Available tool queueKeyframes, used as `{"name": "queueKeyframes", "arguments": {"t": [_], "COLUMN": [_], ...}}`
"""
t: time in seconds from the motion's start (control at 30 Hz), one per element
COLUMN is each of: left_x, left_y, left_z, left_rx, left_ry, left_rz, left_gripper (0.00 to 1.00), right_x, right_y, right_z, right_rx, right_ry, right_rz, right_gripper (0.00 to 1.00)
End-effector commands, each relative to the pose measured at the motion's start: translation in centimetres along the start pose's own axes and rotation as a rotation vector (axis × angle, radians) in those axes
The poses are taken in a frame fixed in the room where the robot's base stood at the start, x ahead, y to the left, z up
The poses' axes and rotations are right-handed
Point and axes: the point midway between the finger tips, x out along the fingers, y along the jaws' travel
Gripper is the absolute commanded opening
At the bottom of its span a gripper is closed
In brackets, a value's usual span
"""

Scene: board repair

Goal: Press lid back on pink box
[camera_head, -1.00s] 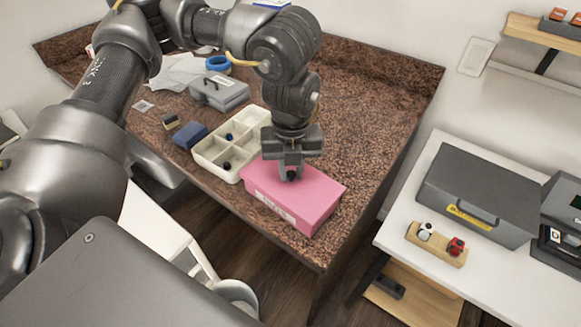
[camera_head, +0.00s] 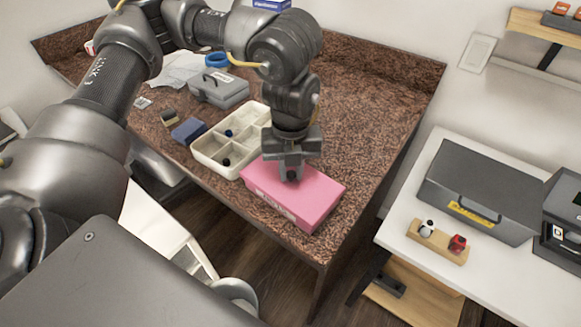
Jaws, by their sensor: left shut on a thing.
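The pink box (camera_head: 311,201) stands at the front edge of the brown speckled counter, with a pale label on its front side. Its pink lid lies on top of it; I cannot tell whether it is fully seated. My left gripper (camera_head: 290,176) points down at the lid's back-left part and is shut on a small dark piece there, which looks like the lid's knob. The gripper hides most of that piece. My right gripper is not in view.
A cream compartment tray (camera_head: 205,158) stands close to the box's left. A blue block (camera_head: 188,130), a grey case (camera_head: 220,90) and a blue ring (camera_head: 217,60) lie farther back. The counter (camera_head: 375,125) right of the box is clear. A white table (camera_head: 500,285) stands at right.

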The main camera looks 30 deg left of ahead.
Motion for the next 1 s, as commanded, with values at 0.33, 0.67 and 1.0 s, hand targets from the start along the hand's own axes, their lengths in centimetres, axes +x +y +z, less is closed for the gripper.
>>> {"name": "queueKeyframes", "arguments": {"t": [0.33, 0.67, 1.0], "left_x": [0.19, 0.19, 0.19], "left_y": [0.0, 0.0, 0.01], "left_z": [-0.01, -0.01, -0.01], "left_rx": [0.0, 0.0, 0.0], "left_ry": [0.0, 0.0, 0.0], "left_rz": [0.0, 0.0, 0.0], "left_gripper": [0.46, 0.64, 0.67], "right_x": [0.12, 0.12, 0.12], "right_y": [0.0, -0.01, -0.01], "right_z": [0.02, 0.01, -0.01], "right_rx": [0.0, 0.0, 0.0], "right_ry": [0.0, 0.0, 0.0], "right_rz": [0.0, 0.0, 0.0], "right_gripper": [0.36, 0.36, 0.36]}}
